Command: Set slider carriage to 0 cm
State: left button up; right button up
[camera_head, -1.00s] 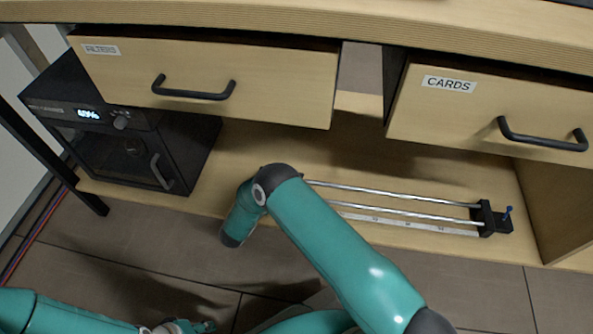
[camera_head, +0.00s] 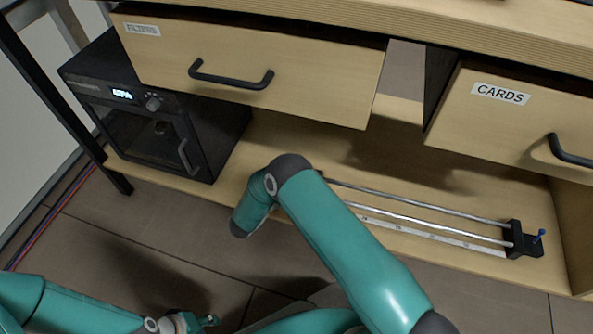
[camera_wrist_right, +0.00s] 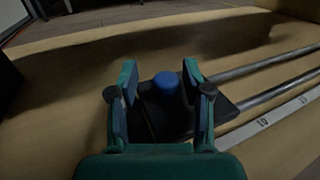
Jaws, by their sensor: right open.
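The slider's two metal rails (camera_head: 430,205) run along the low wooden shelf, with a pale ruler strip (camera_head: 430,236) beside them. A black end block (camera_head: 514,240) with a small blue lever (camera_head: 539,235) stands at their right end. My right arm hides the rails' left end in the head view. In the right wrist view, my right gripper (camera_wrist_right: 160,85) is open, its fingers on either side of a blue knob (camera_wrist_right: 167,82) on a dark block; I cannot tell whether they touch it. My left gripper (camera_head: 195,322) is low at the bottom edge, its jaws unclear.
A drawer labelled FILTERS (camera_head: 250,70) and a drawer labelled CARDS (camera_head: 505,120) jut out above the shelf. A black box with a lit display (camera_head: 150,120) stands at the left. The shelf (camera_head: 270,150) behind the rails is bare.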

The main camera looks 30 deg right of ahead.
jog(key=v, duration=1.2)
jog(key=shift+f, duration=0.1)
